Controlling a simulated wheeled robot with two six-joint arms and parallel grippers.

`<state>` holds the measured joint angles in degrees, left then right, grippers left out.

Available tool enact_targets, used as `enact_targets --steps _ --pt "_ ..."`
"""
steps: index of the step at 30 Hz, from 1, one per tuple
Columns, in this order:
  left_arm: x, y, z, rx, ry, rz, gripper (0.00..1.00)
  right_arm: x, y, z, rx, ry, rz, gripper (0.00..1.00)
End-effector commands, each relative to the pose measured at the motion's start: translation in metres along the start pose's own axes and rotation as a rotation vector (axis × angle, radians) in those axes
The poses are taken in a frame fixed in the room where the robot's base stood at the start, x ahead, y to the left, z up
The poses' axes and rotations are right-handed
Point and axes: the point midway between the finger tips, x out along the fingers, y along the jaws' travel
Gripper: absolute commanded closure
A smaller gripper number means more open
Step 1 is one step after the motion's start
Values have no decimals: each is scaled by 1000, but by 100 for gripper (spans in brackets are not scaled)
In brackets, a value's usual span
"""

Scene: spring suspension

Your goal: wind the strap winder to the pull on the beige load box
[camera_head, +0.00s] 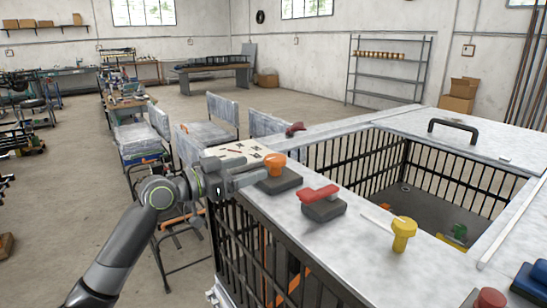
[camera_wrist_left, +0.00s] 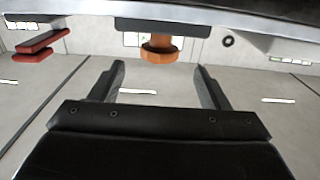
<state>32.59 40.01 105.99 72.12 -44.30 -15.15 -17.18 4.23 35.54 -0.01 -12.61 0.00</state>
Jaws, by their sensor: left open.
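An orange round knob (camera_head: 275,160) stands on a dark square base on the pale bench top; it also shows in the left wrist view (camera_wrist_left: 160,48). A red lever handle (camera_head: 318,193) on its own dark base is beside it, and a yellow knob (camera_head: 403,230) is farther right. I cannot tell which one is the strap winder. My left gripper (camera_head: 247,180) is open just left of the orange knob. In the left wrist view the open fingers (camera_wrist_left: 161,85) have the knob ahead, roughly between them and apart from them. I cannot make out a beige load box. My right gripper is not in view.
The bench top (camera_head: 270,205) surrounds a barred open pit (camera_head: 430,200). A black handle (camera_head: 453,128) is on the far side. A beige marked panel (camera_head: 238,153) lies behind my gripper. A red knob (camera_head: 490,298) and blue part (camera_head: 535,280) are at the front right.

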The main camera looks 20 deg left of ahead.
Motion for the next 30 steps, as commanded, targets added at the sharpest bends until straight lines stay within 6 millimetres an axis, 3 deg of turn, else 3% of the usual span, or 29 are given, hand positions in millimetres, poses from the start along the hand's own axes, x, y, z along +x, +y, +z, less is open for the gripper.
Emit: enact_targets --steps 9,15,27,30 --pt "50 1 -3 -5 1 3 30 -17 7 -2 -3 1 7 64" --pt "72 0 -2 -2 0 1 30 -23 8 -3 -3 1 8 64" --pt "79 0 0 0 -1 1 30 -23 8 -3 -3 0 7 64" --pt "79 0 0 0 -1 1 42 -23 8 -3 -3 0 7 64"
